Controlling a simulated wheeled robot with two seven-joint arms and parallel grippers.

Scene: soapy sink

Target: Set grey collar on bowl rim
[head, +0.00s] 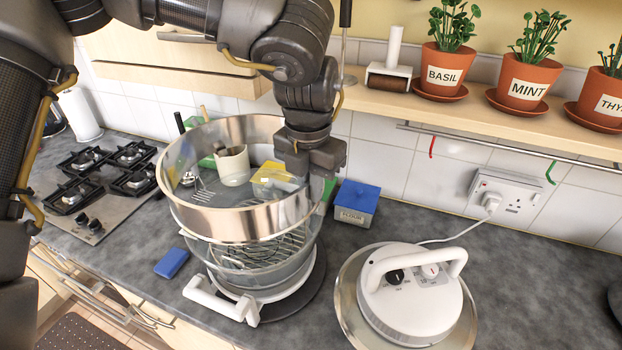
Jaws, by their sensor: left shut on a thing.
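The grey collar (240,222) is a shiny steel ring, roughly level, at the top of the clear glass bowl (225,258). My left gripper (312,168) is shut on the collar at its back right side. The front of the collar lines up closely with the bowl's rim. I cannot tell whether it rests on the rim or is held just above it. A wire rack (265,248) shows inside the bowl. The bowl stands in a white base with handles (222,302). My right gripper is not in view.
A white lid with a handle (410,290) lies on the counter at right, its cord running to a wall socket (500,195). A blue flour box (354,203), a blue sponge (171,263) and a gas hob (105,175) are nearby. Potted herbs (445,70) line the shelf above.

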